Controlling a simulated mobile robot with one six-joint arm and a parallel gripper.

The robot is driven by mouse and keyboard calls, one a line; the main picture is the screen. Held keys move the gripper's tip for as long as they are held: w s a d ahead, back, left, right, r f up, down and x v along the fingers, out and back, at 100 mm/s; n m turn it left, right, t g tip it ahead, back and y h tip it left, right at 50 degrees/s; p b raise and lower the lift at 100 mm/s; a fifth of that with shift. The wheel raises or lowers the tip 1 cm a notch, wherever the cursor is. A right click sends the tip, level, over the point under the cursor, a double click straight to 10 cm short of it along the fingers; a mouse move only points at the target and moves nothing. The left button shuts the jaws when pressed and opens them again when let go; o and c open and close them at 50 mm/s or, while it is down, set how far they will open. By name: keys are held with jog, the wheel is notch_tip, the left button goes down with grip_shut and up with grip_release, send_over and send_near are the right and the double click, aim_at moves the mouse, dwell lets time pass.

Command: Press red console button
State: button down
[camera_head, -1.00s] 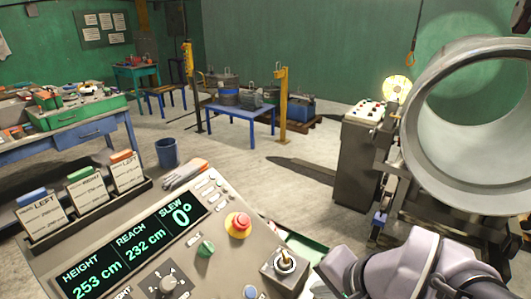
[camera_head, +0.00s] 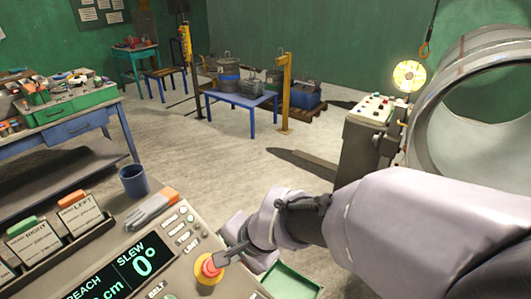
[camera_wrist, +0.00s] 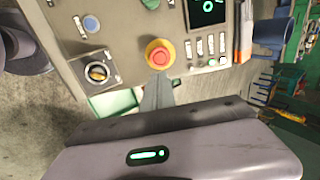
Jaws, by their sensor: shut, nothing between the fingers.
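The red mushroom button (camera_head: 210,268) sits in a yellow collar on the sloped console (camera_head: 190,250). My gripper (camera_head: 222,258) is shut and empty, coming in from the right with its fingertips at the button's right edge. In the wrist view the red button (camera_wrist: 160,61) lies just beyond the tips of my shut gripper (camera_wrist: 158,80). I cannot tell whether the fingertips touch the button or its collar. The button looks raised and is largely unhidden in the wrist view.
A large grey pipe (camera_head: 450,90) and control cabinet (camera_head: 370,135) stand right.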

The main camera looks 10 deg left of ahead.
aim_at(213, 267)
jog(key=b+x, duration=0.4)
jog(key=x, duration=0.9)
jog(key=shift+w, duration=0.1)
